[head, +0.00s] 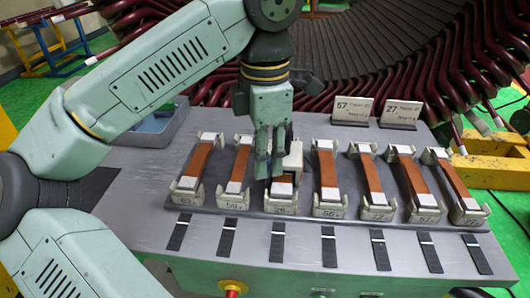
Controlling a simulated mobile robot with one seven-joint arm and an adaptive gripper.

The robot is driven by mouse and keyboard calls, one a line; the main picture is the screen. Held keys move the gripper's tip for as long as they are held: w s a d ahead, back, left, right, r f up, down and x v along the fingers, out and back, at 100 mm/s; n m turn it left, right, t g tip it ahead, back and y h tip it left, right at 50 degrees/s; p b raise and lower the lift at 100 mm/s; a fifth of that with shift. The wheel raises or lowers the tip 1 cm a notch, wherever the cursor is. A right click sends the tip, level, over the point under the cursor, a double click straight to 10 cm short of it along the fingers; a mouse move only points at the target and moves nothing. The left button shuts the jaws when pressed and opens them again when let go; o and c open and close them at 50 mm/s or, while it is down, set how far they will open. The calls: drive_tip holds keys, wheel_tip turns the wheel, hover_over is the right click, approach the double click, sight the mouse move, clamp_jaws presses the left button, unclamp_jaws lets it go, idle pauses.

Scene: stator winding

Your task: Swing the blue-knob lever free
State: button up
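No lever with a blue knob can be made out in the head view. My gripper (270,168) points down over the third holder (281,207) from the left, among several holders in a row. Its fingers are at the copper-brown bar (291,160) with white ends there and hide much of it. I cannot tell whether the fingers touch or grip the bar, or how far apart they are.
The other holders carry similar bars, such as the one (329,170) just right. Black strips (328,253) lie in front. A grey tray (178,122) and two number cards (401,112) stand behind. A red button (232,288) is at the front edge. Dark red stator coils (455,85) curve behind the table.

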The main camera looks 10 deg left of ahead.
drive_tip(key=shift+o, duration=1.3)
wheel_tip(320, 180, up, 8)
drive_tip(key=shift+f, duration=0.25)
drive_tip(key=shift+f, duration=0.1)
